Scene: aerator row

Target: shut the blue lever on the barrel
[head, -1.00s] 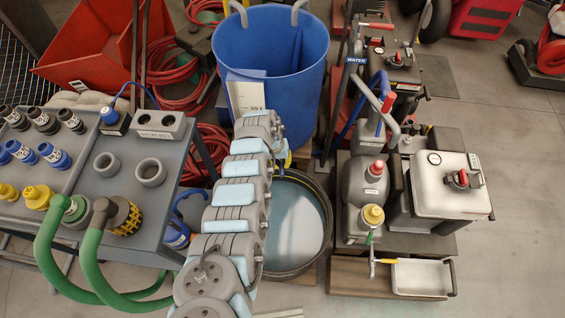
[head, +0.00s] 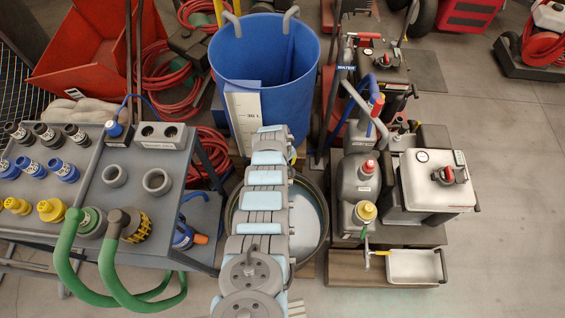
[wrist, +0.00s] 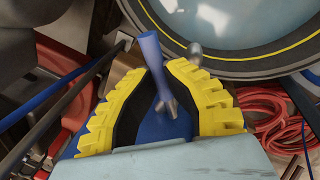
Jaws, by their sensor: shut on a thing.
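The blue barrel (head: 238,62) stands at the back centre of the head view, with a white scale panel on its front. In the wrist view its blue wall (wrist: 150,132) shows behind my fingers. The blue lever (wrist: 150,48) is in the wrist view, standing up between the yellow-padded fingers of my gripper (wrist: 160,72). The gripper is shut on the lever, with a grey metal fitting just below the grip. In the head view my arm hides the lever and most of the gripper. I cannot tell the valve's position.
A black tub (head: 238,228) of pale liquid sits in front of the barrel, beside my arm. A grey cart (head: 135,215) with couplings and green hoses stands left. Pump equipment (head: 430,205) stands right. Red hoses (head: 160,85) lie behind. Open floor is at far right.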

